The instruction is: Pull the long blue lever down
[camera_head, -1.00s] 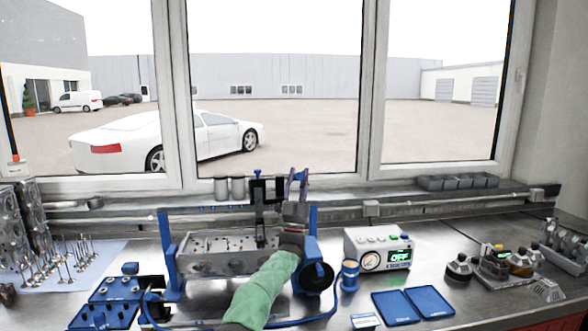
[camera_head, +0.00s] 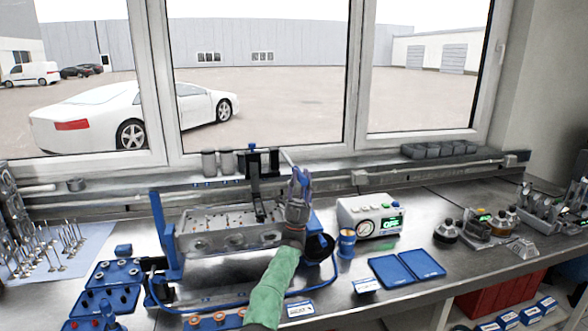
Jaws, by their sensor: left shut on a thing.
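My left gripper (camera_head: 299,183) is at the end of the green-sleeved arm, right of the cylinder head's far edge, with its fingers pointing up. It is shut on the long lever (camera_head: 288,158), whose thin, pale end sticks out to the upper left of the fingers. The rest of the lever is hidden behind the gripper, so its blue colour is hard to make out. The grey cylinder head (camera_head: 232,240) sits in the blue fixture (camera_head: 168,245). My right gripper is not in view.
A control box (camera_head: 366,216) with a gauge and green display stands to the right. A blue can (camera_head: 346,244) stands by it. Blue trays (camera_head: 405,268) lie in front. Valves (camera_head: 62,245) stand at the left. A blue hose (camera_head: 225,308) loops along the front.

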